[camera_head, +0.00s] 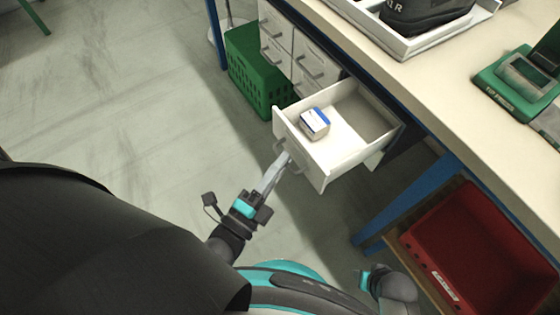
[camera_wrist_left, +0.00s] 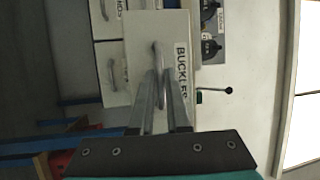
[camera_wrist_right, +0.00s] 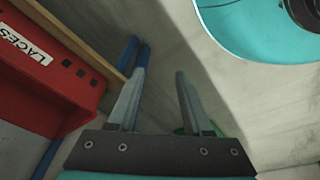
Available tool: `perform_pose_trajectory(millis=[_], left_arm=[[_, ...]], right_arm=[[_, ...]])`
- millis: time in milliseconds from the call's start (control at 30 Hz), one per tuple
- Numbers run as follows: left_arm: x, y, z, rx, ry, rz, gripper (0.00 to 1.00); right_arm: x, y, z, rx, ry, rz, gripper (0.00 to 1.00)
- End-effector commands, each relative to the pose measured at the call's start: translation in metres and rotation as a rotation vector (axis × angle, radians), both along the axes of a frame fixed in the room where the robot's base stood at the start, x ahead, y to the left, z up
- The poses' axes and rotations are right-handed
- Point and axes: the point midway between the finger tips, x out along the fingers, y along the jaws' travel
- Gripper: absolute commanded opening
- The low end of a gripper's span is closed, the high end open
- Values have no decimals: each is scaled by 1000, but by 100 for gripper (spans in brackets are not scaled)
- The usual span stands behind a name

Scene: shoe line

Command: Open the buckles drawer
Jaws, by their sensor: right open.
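The white buckles drawer (camera_head: 318,168) is pulled out of the unit under the workbench, so its inside shows in the head view. A small white and blue box (camera_head: 314,123) lies in it. Its front, lettered BUCKLES, faces the left wrist view (camera_wrist_left: 181,75). My left gripper (camera_head: 284,160) is at the drawer's handle (camera_wrist_left: 155,60), with its fingers close together on either side of the bar, shut on it. My right gripper (camera_wrist_right: 160,72) is open and empty, low beside the red bin, away from the drawer.
Other closed drawers (camera_head: 275,50) and a green crate (camera_head: 244,72) stand beyond the open drawer. A red bin (camera_head: 470,250), labelled LACES in the right wrist view (camera_wrist_right: 25,45), is at the right. A blue table leg (camera_head: 410,200) stands between. The floor at left is clear.

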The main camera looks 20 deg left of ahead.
Motion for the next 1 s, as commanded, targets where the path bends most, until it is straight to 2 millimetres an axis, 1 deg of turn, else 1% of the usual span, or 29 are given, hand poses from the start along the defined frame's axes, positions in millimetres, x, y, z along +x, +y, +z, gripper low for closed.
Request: perform_pose_trajectory(millis=[33,200,233,700,767,833,867,900,1000], left_arm=[[0,0,-1,0,2,0,21],[0,0,0,0,1,1,40],[0,0,0,0,1,1,42],[-1,1,0,1,1,3,42],[-6,2,-1,0,2,3,42],[-14,5,-3,2,4,3,42],[-19,6,-4,2,5,3,42],[-27,7,-5,2,6,3,42],[-49,12,-9,1,8,2,42]], right_arm=[[0,0,0,0,0,0,50],[0,0,0,0,0,0,50],[0,0,0,0,0,0,50],[0,0,1,0,0,0,50],[1,0,2,1,-3,0,50],[1,0,2,2,-9,0,50],[-1,-2,-3,-2,-2,1,50],[-5,-4,-8,-6,5,3,50],[-8,-7,-13,-9,6,3,50]])
